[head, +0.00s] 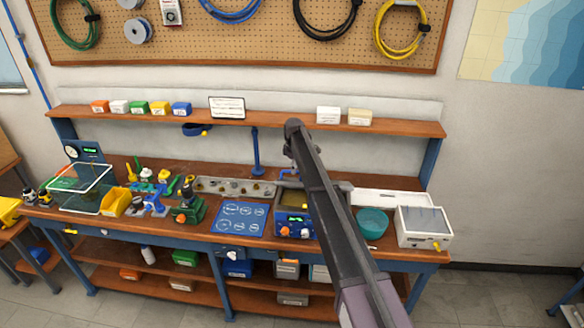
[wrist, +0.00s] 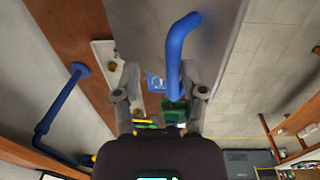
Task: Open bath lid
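The bath (head: 292,224) is a blue-fronted box on the right half of the bench, with knobs on its front and a yellowish top opening partly showing. My arm crosses its right side in the head view and hides much of its top. In the wrist view a bent blue handle (wrist: 174,62) stands out from a grey panel (wrist: 215,25) that looks like the lid. My gripper (wrist: 163,92) is open, its fingers apart. The handle runs down between them, nearer the right finger; contact cannot be told.
A teal bowl (head: 371,223) and a white box (head: 423,228) stand right of the bath. A blue mat (head: 240,219) lies to its left, with a green device (head: 188,212) beyond. A blue post (head: 256,152) rises behind, under the shelf (head: 215,117).

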